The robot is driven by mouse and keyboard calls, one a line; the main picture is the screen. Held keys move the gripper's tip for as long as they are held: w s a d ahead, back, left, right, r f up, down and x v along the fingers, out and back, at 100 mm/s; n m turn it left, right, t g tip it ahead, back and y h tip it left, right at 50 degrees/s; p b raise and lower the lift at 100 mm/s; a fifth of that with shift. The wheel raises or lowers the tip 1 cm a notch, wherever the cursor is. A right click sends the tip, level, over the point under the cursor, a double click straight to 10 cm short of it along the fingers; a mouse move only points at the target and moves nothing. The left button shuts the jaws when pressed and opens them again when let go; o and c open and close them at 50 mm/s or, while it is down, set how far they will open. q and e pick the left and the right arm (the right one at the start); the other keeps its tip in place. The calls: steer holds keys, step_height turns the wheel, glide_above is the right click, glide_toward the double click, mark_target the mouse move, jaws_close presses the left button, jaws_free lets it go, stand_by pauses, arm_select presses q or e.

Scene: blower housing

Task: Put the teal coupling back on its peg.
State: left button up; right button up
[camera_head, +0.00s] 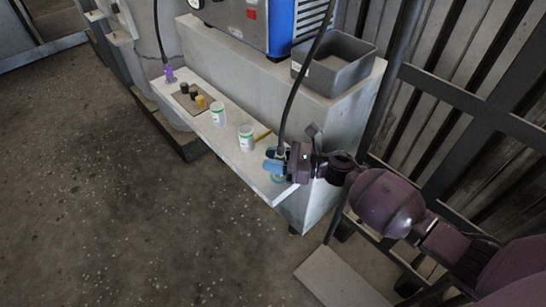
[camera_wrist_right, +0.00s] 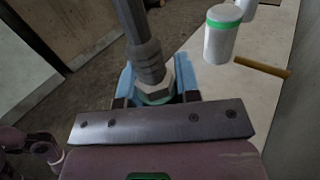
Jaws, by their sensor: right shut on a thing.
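The teal coupling (camera_wrist_right: 155,92) is a grey hex fitting with a teal rim on the end of a dark hose (camera_wrist_right: 135,25). My right gripper (camera_wrist_right: 158,88) is shut on it, with one blue finger on each side. In the head view my right gripper (camera_head: 274,160) is over the near end of the white shelf (camera_head: 252,173), and the hose rises from it. A teal ring (camera_head: 278,179) shows just below the fingers; I cannot tell whether it is the coupling or a mark on the shelf. The peg cannot be made out. My left gripper is not in view.
Two white cups with green bands (camera_head: 246,138) (camera_head: 218,114) and a yellow stick (camera_head: 263,136) lie close by. A grey bin (camera_head: 334,68) and blue machine (camera_head: 270,25) stand above.

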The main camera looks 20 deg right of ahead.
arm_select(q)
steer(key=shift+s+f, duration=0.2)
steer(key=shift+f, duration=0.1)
arm_select(e)
steer(key=shift+f, duration=0.55)
steer(key=o, duration=1.1)
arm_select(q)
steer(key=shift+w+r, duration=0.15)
